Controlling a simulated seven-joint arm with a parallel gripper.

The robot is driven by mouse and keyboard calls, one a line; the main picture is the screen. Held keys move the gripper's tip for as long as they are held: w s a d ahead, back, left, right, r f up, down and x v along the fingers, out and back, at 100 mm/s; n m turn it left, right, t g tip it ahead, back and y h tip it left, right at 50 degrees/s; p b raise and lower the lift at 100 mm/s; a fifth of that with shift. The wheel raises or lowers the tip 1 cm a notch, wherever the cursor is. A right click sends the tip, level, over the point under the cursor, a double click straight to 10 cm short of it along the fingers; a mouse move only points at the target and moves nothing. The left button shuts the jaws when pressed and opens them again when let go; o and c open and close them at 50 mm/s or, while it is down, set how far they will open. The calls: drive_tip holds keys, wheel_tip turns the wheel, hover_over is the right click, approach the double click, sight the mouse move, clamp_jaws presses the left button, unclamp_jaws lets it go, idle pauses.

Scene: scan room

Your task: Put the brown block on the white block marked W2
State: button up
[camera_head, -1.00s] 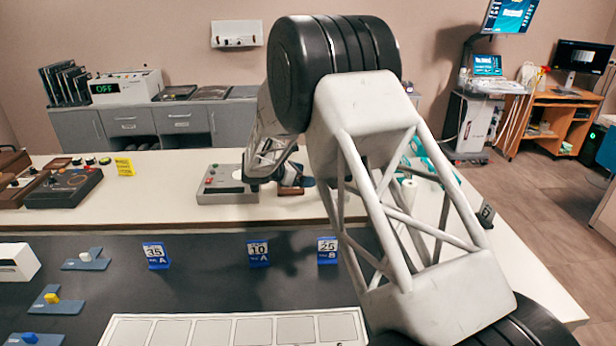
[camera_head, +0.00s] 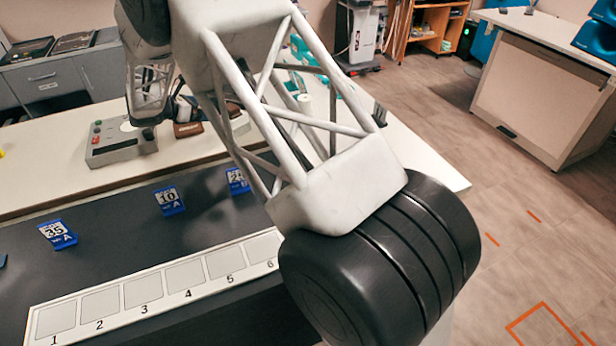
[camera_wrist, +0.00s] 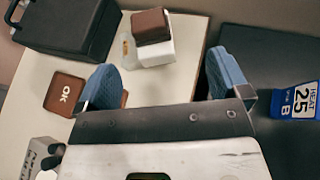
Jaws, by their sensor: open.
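In the wrist view, a brown block (camera_wrist: 151,26) rests on top of a white block (camera_wrist: 156,52). No W2 mark can be read on the white block's visible faces. My gripper (camera_wrist: 162,68) is open and empty, with one blue finger on each side. The two stacked blocks appear ahead of the gap between the fingers, apart from both. In the head view my arm covers most of the gripper and the blocks' area; a brown piece (camera_head: 188,130) shows beside the arm on the pale bench.
Another brown piece is partly hidden behind the left finger. A blue 25 B tag (camera_wrist: 296,101) stands right. A grey control box (camera_head: 120,141) and numbered tray (camera_head: 140,306) show in the head view.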

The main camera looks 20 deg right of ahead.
drive_tip(key=s+d+r+m+g+y, duration=0.15)
drive_tip(key=s+d+r+m, duration=0.3)
drive_tip(key=s, duration=0.55)
drive_tip(key=s+d+r+m+g+y, duration=0.1)
drive_tip(key=s+d+r+m+y, duration=0.2)
drive_tip(key=s+r, duration=0.45)
drive_tip(key=s+d+r+m+g+y, duration=0.1)
drive_tip(key=s+d+r+m, duration=0.35)
drive_tip(key=s, duration=0.75)
drive_tip(key=s+f+m+t+y, duration=0.1)
drive_tip(key=s+m+y, duration=0.5)
drive_tip(key=s, duration=2.3)
drive_tip(key=m, duration=0.4)
drive_tip(key=shift+s+d+f+y, duration=0.3)
drive_tip(key=shift+s+f+y, duration=0.05)
drive_tip(key=shift+s+f, duration=0.05)
